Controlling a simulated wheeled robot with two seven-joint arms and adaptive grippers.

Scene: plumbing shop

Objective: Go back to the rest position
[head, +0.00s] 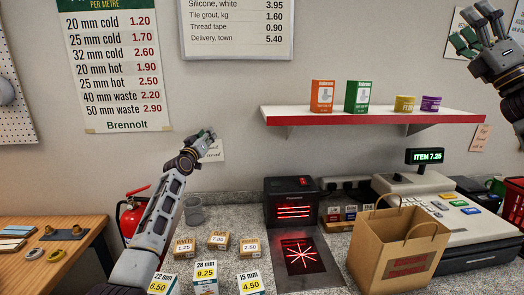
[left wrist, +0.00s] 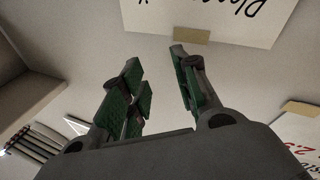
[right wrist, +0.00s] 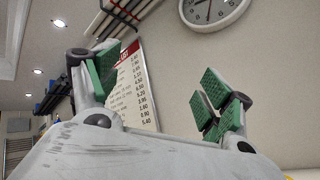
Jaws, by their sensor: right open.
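My left gripper (head: 207,140) is raised in front of the wall, above the counter, at the centre left of the head view. In the left wrist view its green-padded fingers (left wrist: 160,85) stand apart with nothing between them. My right gripper (head: 487,35) is raised high at the upper right of the head view. In the right wrist view its green-padded fingers (right wrist: 160,90) are wide apart and empty. Neither gripper touches any goods.
The counter holds several small price-tagged boxes (head: 205,272), a scanner (head: 291,202), a paper bag (head: 398,250) and a till (head: 440,205) reading ITEM 7.25. A wall shelf (head: 370,116) carries boxes and tins. A fire extinguisher (head: 131,215) stands at left, near a wooden table (head: 50,255).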

